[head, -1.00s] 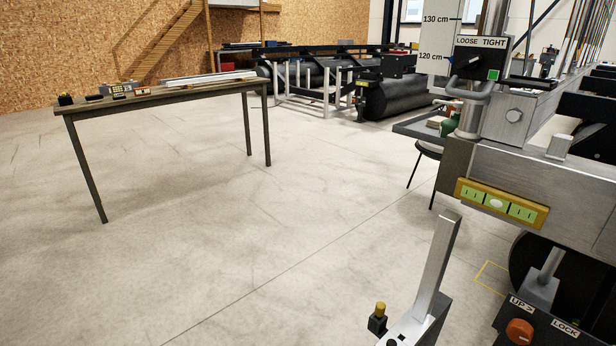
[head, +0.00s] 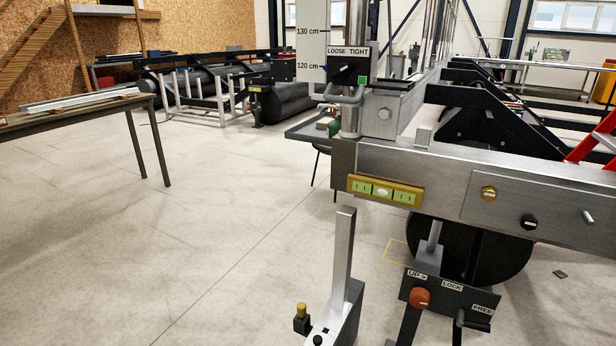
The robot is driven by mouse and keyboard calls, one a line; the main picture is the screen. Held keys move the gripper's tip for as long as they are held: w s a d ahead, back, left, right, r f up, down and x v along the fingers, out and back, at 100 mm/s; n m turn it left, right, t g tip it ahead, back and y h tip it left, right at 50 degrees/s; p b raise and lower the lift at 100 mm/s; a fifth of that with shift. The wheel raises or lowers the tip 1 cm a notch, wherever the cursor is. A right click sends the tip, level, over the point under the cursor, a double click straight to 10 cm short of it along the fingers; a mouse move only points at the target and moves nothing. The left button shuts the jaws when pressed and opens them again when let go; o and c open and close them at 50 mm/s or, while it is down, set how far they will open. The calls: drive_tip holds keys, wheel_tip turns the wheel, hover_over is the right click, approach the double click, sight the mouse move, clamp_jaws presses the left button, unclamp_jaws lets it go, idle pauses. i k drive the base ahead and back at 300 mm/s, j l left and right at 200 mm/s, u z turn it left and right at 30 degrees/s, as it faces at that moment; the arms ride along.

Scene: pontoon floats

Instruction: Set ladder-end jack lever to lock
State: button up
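The jack's dark control box (head: 449,300) stands low at the right of the head view, below a metal beam. Its white labels read UP, LOCK and FREE from left to right. An orange knob (head: 420,298) sits by the UP label. I cannot tell for sure which of these is the jack lever. A metal rod (head: 434,241) rises from the box toward the beam. My gripper is not in view.
The metal beam (head: 440,172) carries a yellow spirit level (head: 384,190). A LOOSE/TIGHT clamp plate (head: 347,68) is above. A wooden table (head: 90,112) stands left; the floor between is clear.

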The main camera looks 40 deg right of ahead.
sight(484, 329)
drive_tip(key=z, duration=0.4)
drive_tip(key=k+z, duration=0.15)
drive_tip(key=z, duration=0.7)
drive_tip(key=k+l, duration=0.05)
drive_tip(key=l, duration=0.05)
